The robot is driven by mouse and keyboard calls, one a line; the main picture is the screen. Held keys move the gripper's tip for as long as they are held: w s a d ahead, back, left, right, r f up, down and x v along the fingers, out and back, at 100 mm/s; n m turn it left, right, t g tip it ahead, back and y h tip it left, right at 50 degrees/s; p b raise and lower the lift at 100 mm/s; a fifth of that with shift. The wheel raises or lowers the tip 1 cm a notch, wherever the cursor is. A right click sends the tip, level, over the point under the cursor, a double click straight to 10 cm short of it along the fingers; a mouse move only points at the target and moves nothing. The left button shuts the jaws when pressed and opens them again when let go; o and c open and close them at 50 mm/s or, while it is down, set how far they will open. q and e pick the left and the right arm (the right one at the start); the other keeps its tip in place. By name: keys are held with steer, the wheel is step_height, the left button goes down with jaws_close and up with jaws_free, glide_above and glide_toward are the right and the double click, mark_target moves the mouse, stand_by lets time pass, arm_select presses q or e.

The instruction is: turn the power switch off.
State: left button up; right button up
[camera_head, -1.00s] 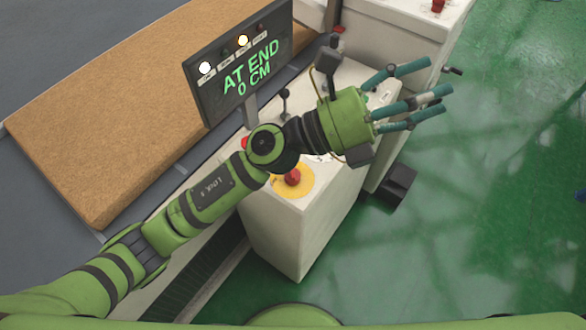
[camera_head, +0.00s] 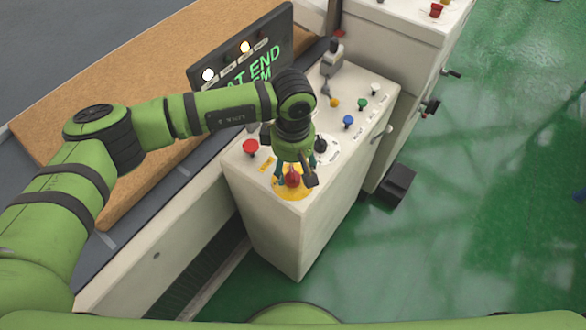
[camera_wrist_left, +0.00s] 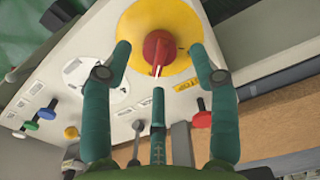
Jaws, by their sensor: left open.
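A red rotary knob (camera_head: 292,180) on a yellow disc (camera_head: 277,190) sits on the top of the white control box, near its front end. In the left wrist view the red knob (camera_wrist_left: 157,46) shows a white mark toward the fingers, and the yellow disc (camera_wrist_left: 178,17) surrounds it. My left gripper (camera_head: 294,179) points down over the knob. Its three teal fingers (camera_wrist_left: 160,68) are open and spread around the knob's near side, with nothing held. Whether a finger touches the knob cannot be told. My right gripper is not in view.
A red mushroom button (camera_head: 250,147), a black knob (camera_head: 320,145), a blue button (camera_head: 348,121) and a lever (camera_head: 331,58) stand on the same box (camera_head: 300,235). A display panel (camera_head: 262,48) rises behind my arm. Green floor (camera_head: 490,200) is clear at right.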

mark_target(293, 175)
arm_select(q)
steer(key=shift+f+p, duration=0.45)
steer(key=shift+f, duration=1.15)
steer(key=c, duration=1.1)
steer(key=shift+f, duration=0.1)
steer(key=shift+s+f+n+b, duration=0.1)
steer(key=shift+n+b, duration=0.2)
steer(key=shift+b, duration=0.35)
steer(key=n+b, duration=0.6)
steer(key=b, duration=0.2)
steer(key=n+b, duration=0.7)
steer(key=b, duration=0.1)
steer(key=shift+s+d+f+n+b, duration=0.1)
steer(key=shift+f+n+b, duration=0.1)
steer(key=shift+n+b, duration=0.15)
steer(key=shift+r+n+b, duration=0.25)
steer(key=shift+n+b, duration=1.3)
steer(key=shift+n, duration=0.2)
steer(key=shift+r, duration=0.1)
